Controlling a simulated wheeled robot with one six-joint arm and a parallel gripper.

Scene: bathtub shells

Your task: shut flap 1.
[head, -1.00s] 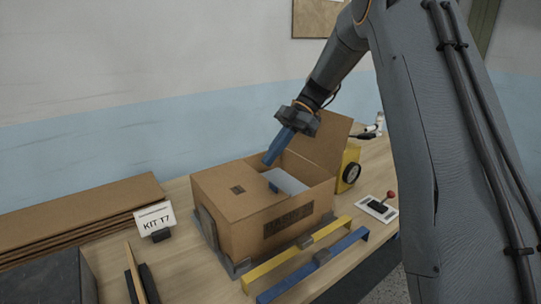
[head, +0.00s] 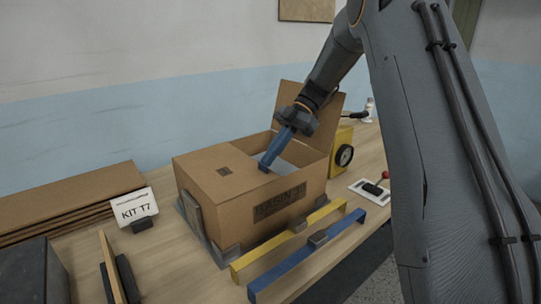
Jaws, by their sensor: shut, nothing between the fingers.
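The cardboard box (head: 290,203) stands on the table, its front label dark and only partly readable. Its left flap (head: 213,172) lies flat over the left half, with a small dark mark on it. Its right flap (head: 317,112) stands up, leaning outward, and the right half of the box is open. A pale grey thing shows inside, partly hidden. I cannot read which flap is numbered 1. My gripper (head: 264,166), with blue fingers, is shut and empty, pointing down at the inner edge of the left flap. I cannot tell whether it touches the flap.
A yellow bar (head: 285,243) and a blue bar (head: 310,262) lie in front of the box. A yellow unit with a dial (head: 343,156) and a red-knobbed switch (head: 372,188) are to the right. The KIT T7 sign (head: 134,206) and flat cardboard (head: 70,199) are left.

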